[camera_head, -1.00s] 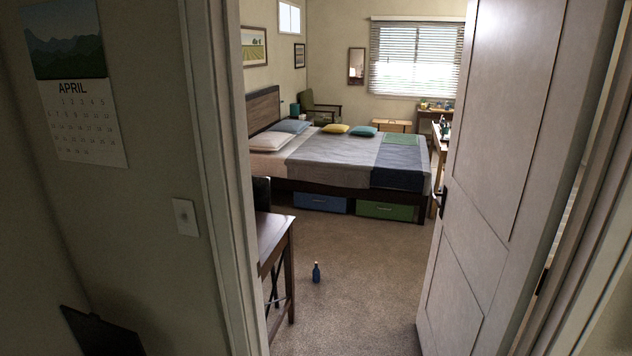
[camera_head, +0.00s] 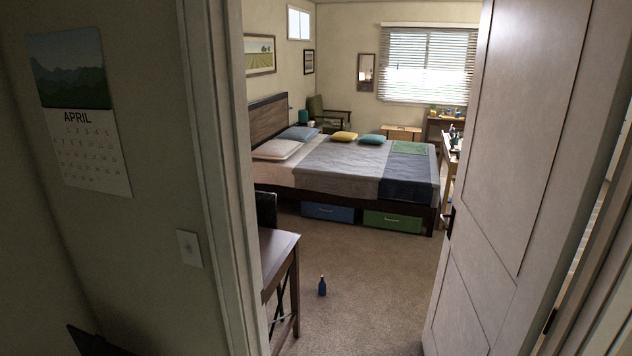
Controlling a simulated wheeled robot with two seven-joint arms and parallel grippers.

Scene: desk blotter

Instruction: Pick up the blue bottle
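The blue bottle (camera_head: 322,287) stands upright on the carpet inside the bedroom, just right of a dark wooden desk. It is small and distant in the head view, seen through the open doorway. Neither of my grippers shows in this view.
The doorway lies between the left frame (camera_head: 222,180) and the open door (camera_head: 505,190). The desk (camera_head: 279,256) juts in at the left. A bed (camera_head: 345,170) with blue (camera_head: 328,213) and green (camera_head: 392,221) drawers stands behind. Carpet (camera_head: 370,270) around the bottle is clear.

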